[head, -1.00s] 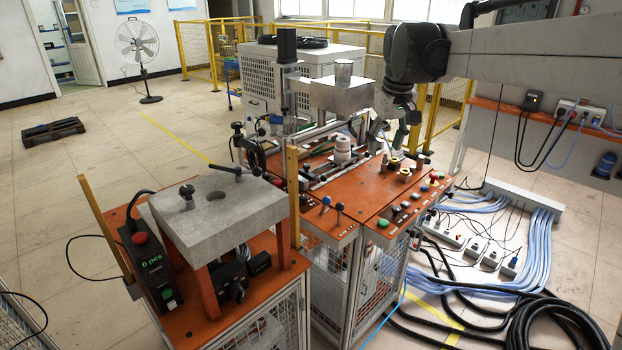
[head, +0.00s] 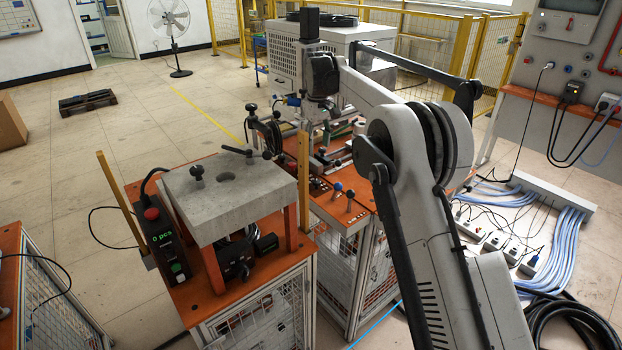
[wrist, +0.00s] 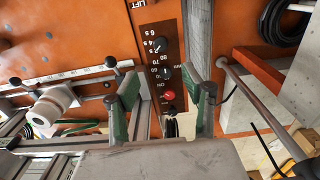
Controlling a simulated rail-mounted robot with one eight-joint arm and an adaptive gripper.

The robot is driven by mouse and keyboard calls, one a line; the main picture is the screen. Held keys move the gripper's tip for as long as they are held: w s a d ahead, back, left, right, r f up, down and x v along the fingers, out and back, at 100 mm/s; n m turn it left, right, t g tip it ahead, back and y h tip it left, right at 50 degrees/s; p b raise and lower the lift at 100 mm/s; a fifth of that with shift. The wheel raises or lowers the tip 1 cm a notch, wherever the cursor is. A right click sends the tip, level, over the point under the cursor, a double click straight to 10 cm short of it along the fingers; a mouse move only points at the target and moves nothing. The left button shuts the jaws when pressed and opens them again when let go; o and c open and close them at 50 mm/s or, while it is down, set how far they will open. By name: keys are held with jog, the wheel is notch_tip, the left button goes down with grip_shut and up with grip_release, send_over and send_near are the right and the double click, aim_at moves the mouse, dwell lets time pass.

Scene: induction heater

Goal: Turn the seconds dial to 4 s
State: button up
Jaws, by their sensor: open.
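In the head view my arm's end is over the heater bench, and the dial cannot be made out.
On the same panel are a second knob (wrist: 165,72) with a number scale and a red button (wrist: 169,95). A grey metal bar (wrist: 199,40) runs right of the panel. A ruler rail (wrist: 70,76) and white coil form (wrist: 50,105) lie left. A concrete-topped stand (head: 225,200) is in front.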

aim_at(317, 181)
notch_tip(317, 181, down, 14)
jog(key=shift+p, duration=0.4)
dwell(0.3)
grip_shut()
jog(key=shift+m+b, duration=0.4)
jog(key=m+b, duration=0.2)
jog(key=shift+f+m, duration=0.1)
jog(key=shift+m, duration=0.3)
jog(key=shift+m+b, duration=1)
jog(key=shift+m, duration=1.5)
